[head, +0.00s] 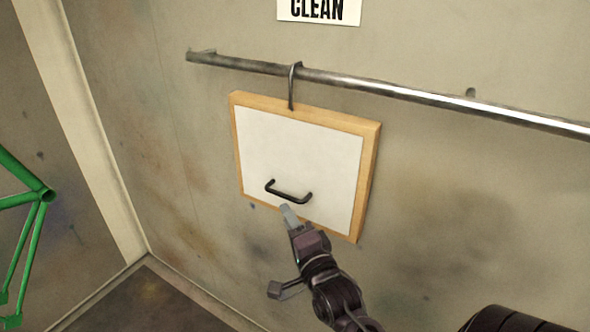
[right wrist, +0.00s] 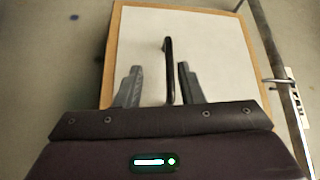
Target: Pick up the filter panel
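The filter panel (head: 300,165) is a white sheet in a wooden frame, hanging by a hook (head: 292,85) from a metal rail on the wall. A black bar handle (head: 288,192) sits on its lower part. My right gripper (head: 287,212) is just below the handle in the head view. In the right wrist view the panel (right wrist: 215,50) fills the middle, and the handle (right wrist: 168,65) runs between the two open fingers of my right gripper (right wrist: 158,85). I cannot tell whether the fingers touch the handle. My left gripper is not in view.
The metal rail (head: 430,95) runs along the wall above the panel. A green tubular frame (head: 35,215) stands at the left. A sign reading CLEAN (head: 319,10) is on the wall above. The wall right of the panel is free below the rail.

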